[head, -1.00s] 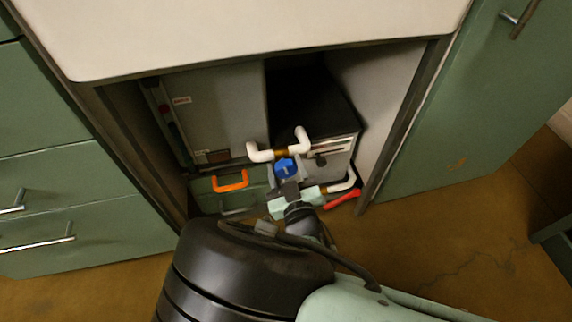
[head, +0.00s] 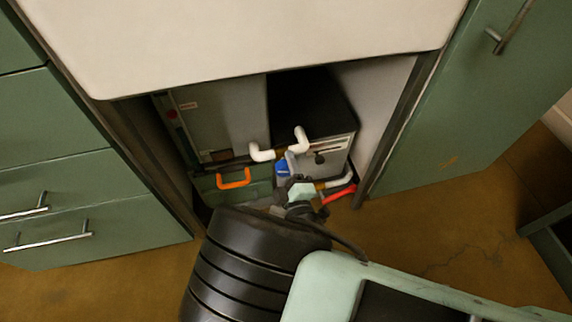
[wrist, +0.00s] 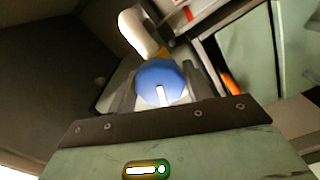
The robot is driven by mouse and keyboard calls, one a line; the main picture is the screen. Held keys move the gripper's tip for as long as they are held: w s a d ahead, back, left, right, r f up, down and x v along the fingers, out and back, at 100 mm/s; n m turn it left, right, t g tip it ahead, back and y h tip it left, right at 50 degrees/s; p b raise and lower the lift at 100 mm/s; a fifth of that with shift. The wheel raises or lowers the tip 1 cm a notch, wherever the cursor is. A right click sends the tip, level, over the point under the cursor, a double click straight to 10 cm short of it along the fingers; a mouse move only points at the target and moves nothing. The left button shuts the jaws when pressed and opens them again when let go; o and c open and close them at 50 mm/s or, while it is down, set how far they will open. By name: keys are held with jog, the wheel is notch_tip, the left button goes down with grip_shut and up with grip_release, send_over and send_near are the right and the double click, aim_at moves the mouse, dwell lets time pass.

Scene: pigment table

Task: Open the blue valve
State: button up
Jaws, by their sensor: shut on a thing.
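The blue valve (wrist: 160,80) is a round blue knob with a white mark on its face. In the wrist view it sits between the two fingers of my gripper (wrist: 158,88), which is shut on it. In the head view the blue valve (head: 282,168) shows only in part, with my gripper (head: 290,180) in front of it. The valve is beside white pipes (head: 262,153) with brass-coloured fittings, inside the open space under the counter.
A green case with an orange handle (head: 234,179) stands left of the valve. A red-handled thing (head: 340,194) lies to the right. The cabinet's side posts and the white counter (head: 270,50) frame the opening closely. Brown floor (head: 430,225) is clear at right.

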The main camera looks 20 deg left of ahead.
jog(key=shift+n, duration=1.7)
jog(key=shift+p, duration=0.3)
jog(key=o, duration=1)
jog(key=shift+c, duration=0.2)
jog(key=shift+s+d, duration=0.1)
